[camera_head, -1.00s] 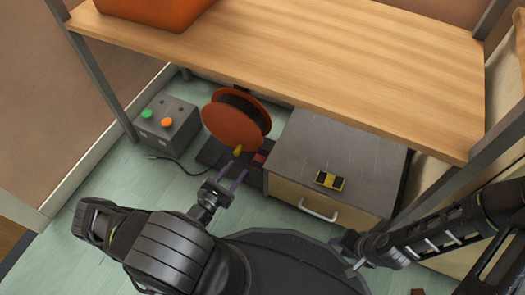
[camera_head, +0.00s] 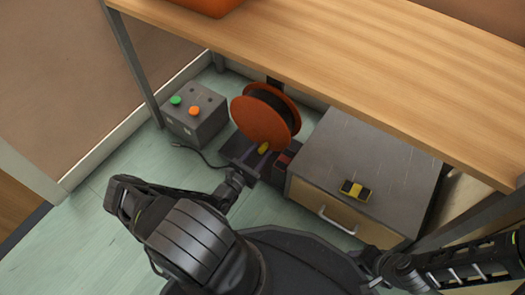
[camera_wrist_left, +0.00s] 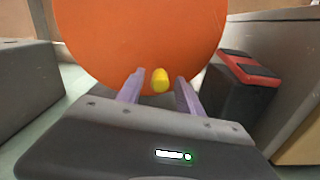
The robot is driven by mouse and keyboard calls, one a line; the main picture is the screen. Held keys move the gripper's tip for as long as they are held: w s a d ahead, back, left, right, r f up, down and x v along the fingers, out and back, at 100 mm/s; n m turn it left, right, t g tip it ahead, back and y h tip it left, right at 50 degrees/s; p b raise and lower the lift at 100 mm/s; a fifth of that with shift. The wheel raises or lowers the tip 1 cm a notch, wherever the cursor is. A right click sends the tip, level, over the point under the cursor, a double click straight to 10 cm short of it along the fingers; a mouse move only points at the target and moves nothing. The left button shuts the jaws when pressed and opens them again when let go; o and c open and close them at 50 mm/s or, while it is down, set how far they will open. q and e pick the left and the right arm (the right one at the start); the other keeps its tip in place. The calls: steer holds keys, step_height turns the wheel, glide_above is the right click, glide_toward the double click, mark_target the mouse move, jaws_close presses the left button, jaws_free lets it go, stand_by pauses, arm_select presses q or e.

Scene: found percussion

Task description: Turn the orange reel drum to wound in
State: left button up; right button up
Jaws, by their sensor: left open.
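The orange reel drum (camera_head: 262,122) stands upright on a dark base under the wooden table, with a dark middle between its orange discs. A yellow knob (camera_head: 264,147) sticks out low on its front face. My left gripper (camera_head: 254,160) is just in front of the drum. In the left wrist view its two pale fingers (camera_wrist_left: 159,92) are open, and the yellow knob (camera_wrist_left: 160,80) shows between them with gaps on both sides. The orange disc (camera_wrist_left: 140,40) fills the upper middle there. My right arm is at the lower right; its gripper tips are hard to make out.
A grey box (camera_head: 194,113) with green and orange buttons stands left of the drum, its cable on the floor. A grey-topped drawer cabinet (camera_head: 365,160) stands to the right with a yellow-black item (camera_head: 354,189) on top. The table (camera_head: 350,70) overhangs the drum.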

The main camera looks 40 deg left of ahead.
arm_select(q)
steer(key=shift+w, duration=0.95)
steer(key=shift+c, duration=0.4)
jaws_close()
stand_by(0.3)
